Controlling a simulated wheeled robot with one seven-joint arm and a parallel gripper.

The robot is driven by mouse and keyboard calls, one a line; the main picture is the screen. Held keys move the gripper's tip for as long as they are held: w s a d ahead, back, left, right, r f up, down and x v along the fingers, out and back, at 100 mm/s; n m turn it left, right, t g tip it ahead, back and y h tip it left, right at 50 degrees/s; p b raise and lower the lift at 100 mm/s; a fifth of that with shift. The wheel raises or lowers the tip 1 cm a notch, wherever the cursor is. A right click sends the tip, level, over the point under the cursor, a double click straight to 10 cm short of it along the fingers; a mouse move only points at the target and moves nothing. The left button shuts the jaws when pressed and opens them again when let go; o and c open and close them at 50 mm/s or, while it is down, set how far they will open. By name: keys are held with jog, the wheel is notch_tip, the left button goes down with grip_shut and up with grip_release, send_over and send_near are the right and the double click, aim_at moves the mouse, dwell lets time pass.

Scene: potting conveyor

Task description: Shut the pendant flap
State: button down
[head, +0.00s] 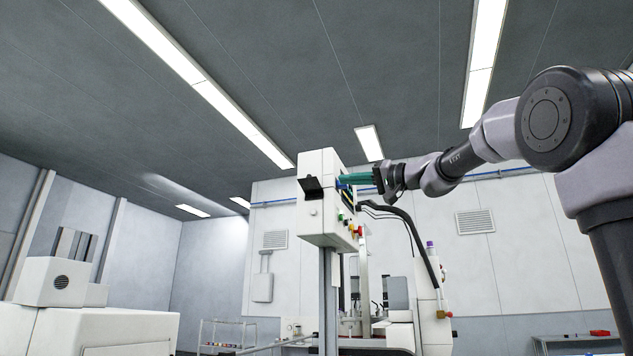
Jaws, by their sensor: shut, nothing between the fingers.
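The pendant (318,223) is a white box held up on a grey post. A row of coloured buttons runs along the lower part of its right-hand face. My gripper (343,180) has teal fingers and is shut, with nothing seen between them. It points left, its fingertips at the upper part of that right-hand face; whether they touch it I cannot tell. Dark and yellow-striped parts show just below the fingers. A small black piece (312,187) juts from the pendant's left-hand face. Which part is the flap, and how far it stands open, I cannot make out.
A black hose (408,222) curves down to the right below my gripper, towards a white machine column (428,290). A white cabinet (90,325) stands at the lower left. A low table (580,340) is at the lower right. The space above the pendant is clear.

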aim_at(317, 183)
jog(key=shift+n+y, duration=0.3)
jog(key=shift+y, duration=0.1)
jog(key=x, duration=0.3)
jog(key=r+x, duration=0.1)
jog(key=x, duration=0.7)
jog(key=shift+w+d+r, duration=0.2)
jog(key=shift+d+r, duration=0.1)
jog(key=shift+d, duration=0.05)
jog(key=shift+f, duration=0.1)
jog(key=shift+s+n, duration=0.2)
jog(key=shift+n, duration=0.2)
